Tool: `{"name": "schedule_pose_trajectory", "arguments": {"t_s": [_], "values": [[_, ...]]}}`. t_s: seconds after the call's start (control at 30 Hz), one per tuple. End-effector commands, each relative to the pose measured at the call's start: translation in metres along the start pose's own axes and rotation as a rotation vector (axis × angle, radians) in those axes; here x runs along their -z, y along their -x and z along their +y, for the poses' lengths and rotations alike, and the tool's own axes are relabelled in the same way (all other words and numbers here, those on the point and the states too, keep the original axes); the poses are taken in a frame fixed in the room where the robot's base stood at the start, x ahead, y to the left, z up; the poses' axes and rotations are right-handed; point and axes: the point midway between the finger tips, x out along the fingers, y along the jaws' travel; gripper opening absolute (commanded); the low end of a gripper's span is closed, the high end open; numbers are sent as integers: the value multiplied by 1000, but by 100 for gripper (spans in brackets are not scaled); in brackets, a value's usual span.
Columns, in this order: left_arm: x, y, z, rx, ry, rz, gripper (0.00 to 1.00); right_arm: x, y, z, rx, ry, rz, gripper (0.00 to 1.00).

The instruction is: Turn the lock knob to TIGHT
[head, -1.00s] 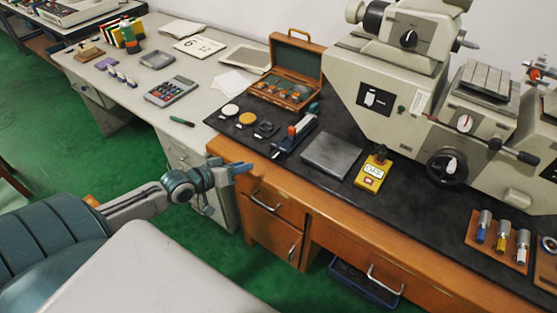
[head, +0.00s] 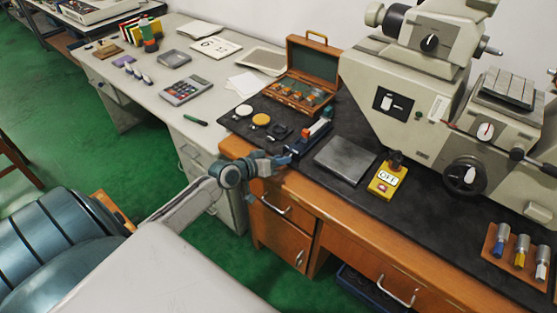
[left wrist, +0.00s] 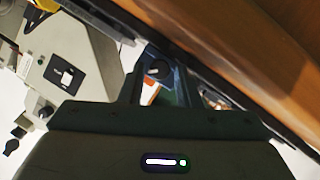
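A blue holder (head: 312,138) with a red part stands on the black mat near the front edge of the wooden bench. In the left wrist view a dark round knob with a pale mark (left wrist: 157,70) shows on a blue body between my fingers; it appears to be on this holder, but its lettering is unreadable. My left gripper (head: 286,157) is at the bench's front edge, close to the holder's near end. In the left wrist view the left gripper (left wrist: 160,90) has its fingers apart, with the knob beyond them. My right gripper is out of view.
A grey plate (head: 345,159) and a yellow box reading OFF (head: 387,180) lie right of the holder. The large machine (head: 400,100) with dials stands behind them. An open wooden case (head: 306,85) is behind the holder. Discs (head: 261,120) lie to its left.

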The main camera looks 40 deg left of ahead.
Motion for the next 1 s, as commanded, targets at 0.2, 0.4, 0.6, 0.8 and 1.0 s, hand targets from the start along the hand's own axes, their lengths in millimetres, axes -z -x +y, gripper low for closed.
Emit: {"name": "schedule_pose_trajectory", "arguments": {"t_s": [0.2,0.4,0.6,0.8,1.0], "values": [[0,0,0,0,0,0,12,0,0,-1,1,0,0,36],[0,0,0,1,-1,0,0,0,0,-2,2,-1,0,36],[1,1,2,16,-36,0,0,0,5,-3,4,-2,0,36],[2,1,4,59,-135,-3,0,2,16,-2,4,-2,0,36],[2,1,6,122,-282,-8,0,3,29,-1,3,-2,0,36]]}}
